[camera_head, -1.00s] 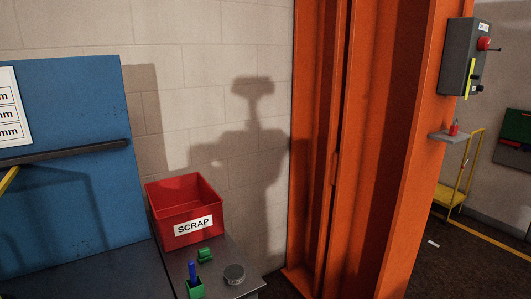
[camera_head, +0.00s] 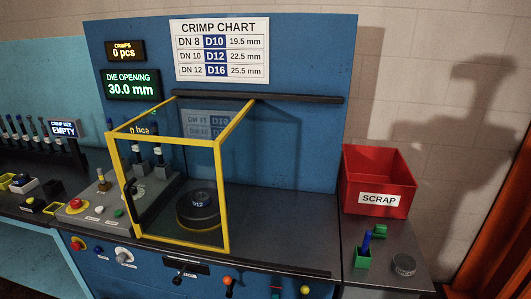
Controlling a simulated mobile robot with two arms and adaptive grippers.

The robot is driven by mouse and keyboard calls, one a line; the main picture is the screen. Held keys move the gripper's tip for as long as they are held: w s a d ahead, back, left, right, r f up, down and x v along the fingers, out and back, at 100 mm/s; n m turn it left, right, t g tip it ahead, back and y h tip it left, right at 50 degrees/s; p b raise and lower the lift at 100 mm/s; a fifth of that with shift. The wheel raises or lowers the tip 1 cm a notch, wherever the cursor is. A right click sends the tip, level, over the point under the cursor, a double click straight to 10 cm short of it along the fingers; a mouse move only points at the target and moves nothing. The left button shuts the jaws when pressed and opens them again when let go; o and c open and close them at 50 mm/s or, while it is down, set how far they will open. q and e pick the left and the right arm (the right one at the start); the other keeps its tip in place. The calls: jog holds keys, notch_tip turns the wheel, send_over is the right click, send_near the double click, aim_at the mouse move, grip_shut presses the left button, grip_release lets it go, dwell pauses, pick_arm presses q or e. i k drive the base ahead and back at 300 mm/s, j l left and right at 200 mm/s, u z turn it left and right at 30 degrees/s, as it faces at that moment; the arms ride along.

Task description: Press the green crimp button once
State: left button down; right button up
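A small green button (camera_head: 118,213) sits on the sloped grey control panel (camera_head: 96,209) at the left of the blue crimping bench, just left of the yellow-framed guard. I take it for the crimp button; its label is too small to read. The clear guard with a yellow frame (camera_head: 183,143) stands over a round black die marked D12 (camera_head: 198,208). Displays read "CRIMPS 0 pcs" (camera_head: 124,50) and "DIE OPENING 30.0 mm" (camera_head: 131,84). Neither of my grippers is in view.
A red SCRAP bin (camera_head: 379,181), a green holder with a blue item (camera_head: 363,255) and a grey round part (camera_head: 404,264) stand at the right. A crimp-size rack reading "EMPTY" (camera_head: 64,129) is left. Bare bench top (camera_head: 285,235) lies right of the guard.

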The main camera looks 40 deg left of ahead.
aim_at(118, 214)
jog(key=u, duration=1.75)
